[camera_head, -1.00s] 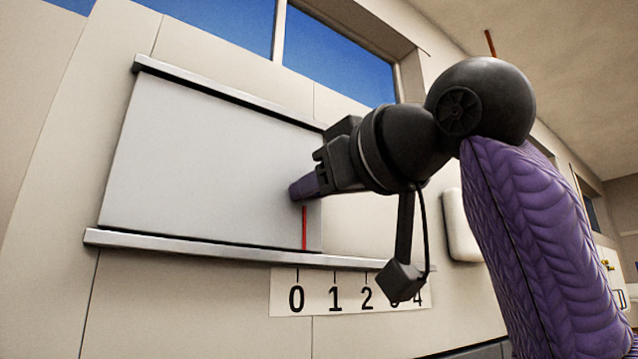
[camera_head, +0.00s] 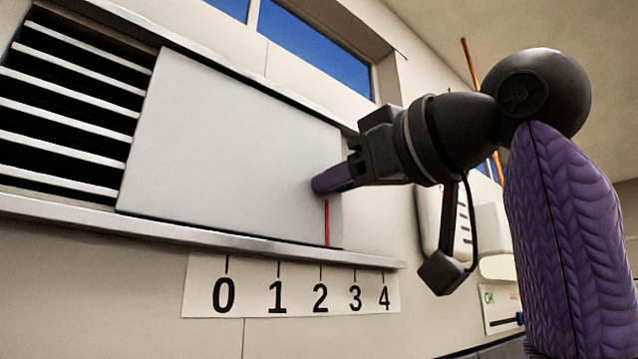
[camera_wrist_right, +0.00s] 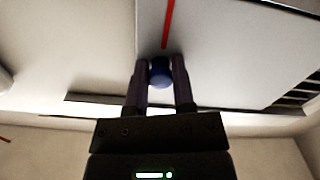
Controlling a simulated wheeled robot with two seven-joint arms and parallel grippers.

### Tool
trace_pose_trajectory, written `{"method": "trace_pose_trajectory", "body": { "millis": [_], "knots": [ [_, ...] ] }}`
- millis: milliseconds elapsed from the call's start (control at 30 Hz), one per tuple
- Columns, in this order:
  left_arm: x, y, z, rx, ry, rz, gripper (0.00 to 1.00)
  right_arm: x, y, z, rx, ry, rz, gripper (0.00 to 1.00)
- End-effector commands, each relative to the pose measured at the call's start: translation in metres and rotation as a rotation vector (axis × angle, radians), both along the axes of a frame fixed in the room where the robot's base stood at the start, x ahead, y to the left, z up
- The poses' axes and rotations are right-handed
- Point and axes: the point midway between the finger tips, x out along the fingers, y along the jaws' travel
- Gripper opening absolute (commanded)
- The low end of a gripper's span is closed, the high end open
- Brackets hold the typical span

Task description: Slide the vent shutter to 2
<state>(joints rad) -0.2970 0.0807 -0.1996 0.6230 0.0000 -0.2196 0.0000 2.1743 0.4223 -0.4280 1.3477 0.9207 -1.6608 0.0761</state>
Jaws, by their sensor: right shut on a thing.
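The vent shutter (camera_head: 230,140) is a flat pale grey panel in rails on the wall. A red pointer line (camera_head: 327,222) near its right edge stands close to the 2 mark on the number strip (camera_head: 205,285), appearing slightly to its right. The strip reads 0 to 4 below the lower rail (camera_head: 200,233). My right gripper (camera_head: 322,184) is at the panel's right end. In the right wrist view its two fingers are shut on a round blue knob (camera_wrist_right: 160,72), below the red line. My left gripper is not in view.
Dark vent slats (camera_head: 65,110) lie uncovered left of the panel. A window (camera_head: 315,45) is above. White wall boxes and a small panel with a dark slider (camera_head: 505,322) are at the right, behind my arm.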

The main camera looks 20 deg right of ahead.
Motion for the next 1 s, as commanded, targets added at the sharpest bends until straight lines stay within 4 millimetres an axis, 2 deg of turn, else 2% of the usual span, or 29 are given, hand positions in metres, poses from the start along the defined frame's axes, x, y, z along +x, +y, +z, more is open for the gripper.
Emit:
{"method": "trace_pose_trajectory", "body": {
  "millis": [133, 367, 400, 533, 567, 867, 1000],
  "knots": [
    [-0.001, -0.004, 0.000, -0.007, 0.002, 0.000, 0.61, 0.000, 0.000, 0.001, 0.001, -0.001, 0.000, 0.00],
    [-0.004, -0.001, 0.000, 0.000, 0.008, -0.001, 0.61, 0.000, 0.000, 0.000, 0.001, 0.001, 0.000, 0.00],
    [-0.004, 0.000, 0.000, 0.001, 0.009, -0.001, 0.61, 0.000, 0.000, 0.000, 0.001, 0.001, 0.000, 0.35],
    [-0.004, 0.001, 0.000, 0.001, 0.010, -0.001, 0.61, 0.000, 0.000, 0.000, 0.000, 0.002, 0.000, 0.63],
    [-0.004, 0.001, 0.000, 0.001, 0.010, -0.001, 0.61, 0.000, 0.000, 0.000, 0.000, 0.002, 0.000, 0.66],
    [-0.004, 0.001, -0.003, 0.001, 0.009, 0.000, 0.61, -0.003, -0.001, -0.002, 0.000, 0.003, -0.001, 0.66],
    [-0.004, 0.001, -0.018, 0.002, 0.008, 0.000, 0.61, -0.031, -0.011, -0.005, 0.002, 0.000, -0.001, 0.66]
  ]
}}
